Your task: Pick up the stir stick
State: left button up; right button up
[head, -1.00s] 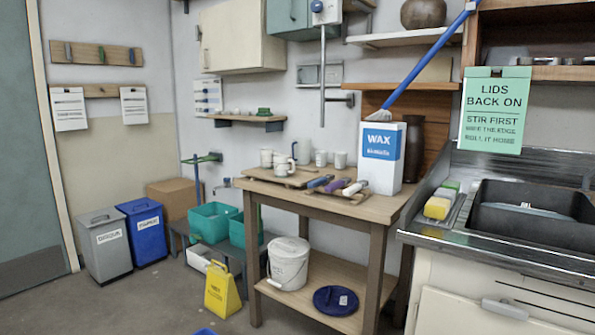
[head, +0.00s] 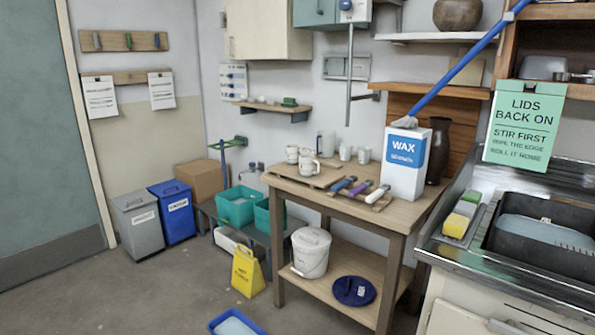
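I cannot make out a stir stick for certain in the head view. Several handled tools, with a blue handle (head: 340,186), a purple handle (head: 360,189) and a white handle (head: 377,194), lie side by side on a small board on the wooden table. A white bucket (head: 310,258) stands on the table's lower shelf; its top looks pale. A round dark blue lid (head: 353,291) lies on that shelf to the right of the bucket. Neither of my grippers is in view.
The wooden table (head: 405,213) also bears a white WAX box (head: 404,180) and mugs (head: 308,168). A steel sink (head: 465,258) is at right. A yellow floor sign (head: 247,272) and a blue tray (head: 237,322) stand on the floor. The left floor is open.

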aim_at(325, 162)
jog(key=i+j+u, duration=0.5)
jog(key=i+u, duration=0.7)
jog(key=i+j, duration=0.1)
jog(key=i, duration=0.75)
jog(key=i+j+u, duration=0.1)
jog(key=i, duration=0.75)
jog(key=i+l+z, duration=0.1)
jog(key=i+z, duration=0.3)
jog(key=i, duration=0.15)
jog(key=i+j+z, duration=0.1)
jog(key=i+z, duration=0.3)
jog(key=i, duration=0.15)
jog(key=i+j+z, duration=0.25)
jog(key=i+z, duration=0.15)
jog(key=i, duration=0.2)
